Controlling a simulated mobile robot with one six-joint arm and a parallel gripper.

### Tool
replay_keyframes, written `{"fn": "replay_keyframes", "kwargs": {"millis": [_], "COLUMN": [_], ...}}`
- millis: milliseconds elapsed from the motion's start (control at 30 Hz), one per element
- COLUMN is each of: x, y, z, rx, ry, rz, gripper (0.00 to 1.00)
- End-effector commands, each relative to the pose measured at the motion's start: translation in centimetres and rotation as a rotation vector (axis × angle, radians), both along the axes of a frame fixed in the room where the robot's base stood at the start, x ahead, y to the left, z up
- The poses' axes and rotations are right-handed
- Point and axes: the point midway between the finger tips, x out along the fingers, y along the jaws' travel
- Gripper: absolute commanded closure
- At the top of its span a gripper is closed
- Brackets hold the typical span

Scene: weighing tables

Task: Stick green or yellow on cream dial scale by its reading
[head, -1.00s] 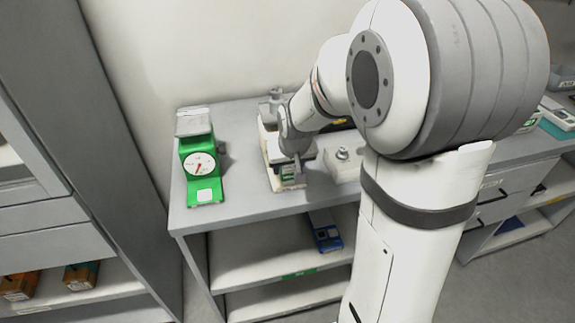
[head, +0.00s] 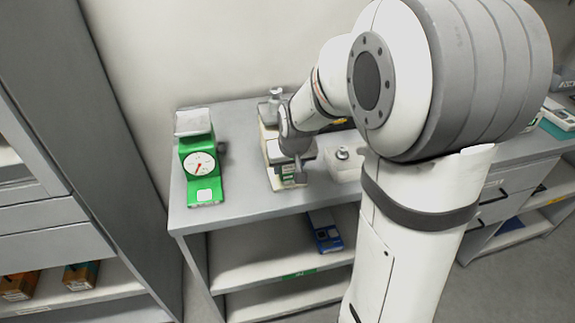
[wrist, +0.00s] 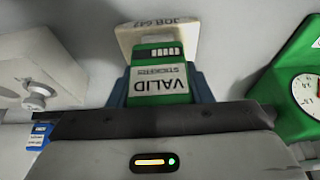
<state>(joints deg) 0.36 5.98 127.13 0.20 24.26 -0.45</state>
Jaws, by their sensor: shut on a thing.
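My gripper (head: 290,168) is over the table, left of centre in the head view. In the wrist view its dark fingers (wrist: 160,92) are shut on a green sticker pack (wrist: 160,72). The pack's white label reads "VALID STICKERS", upside down. A cream piece (wrist: 158,34) marked "JOB 642" shows just beyond the pack. In the head view a cream body (head: 268,140) stands partly behind my gripper; I see no dial on it and cannot tell whether it is the cream dial scale. No yellow sticker pack is clearly visible.
A green dial scale (head: 203,180) stands at the table's left end and shows in the wrist view (wrist: 290,95). A pale block with a metal knob (head: 345,168) sits right of my gripper. A blue device (head: 325,232) lies on the shelf below.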

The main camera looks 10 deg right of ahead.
Motion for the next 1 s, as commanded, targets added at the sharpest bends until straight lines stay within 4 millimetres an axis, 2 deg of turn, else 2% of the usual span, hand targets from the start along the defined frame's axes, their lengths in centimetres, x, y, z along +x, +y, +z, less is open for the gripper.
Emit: {"fn": "replay_keyframes", "kwargs": {"millis": [833, 1000], "x": [0.0, 0.0], "y": [0.0, 0.0], "z": [6.4, 7.0], "rx": [0.000, 0.000], "ry": [0.001, 0.001], "rz": [0.000, 0.000], "gripper": [0.73, 0.73]}}
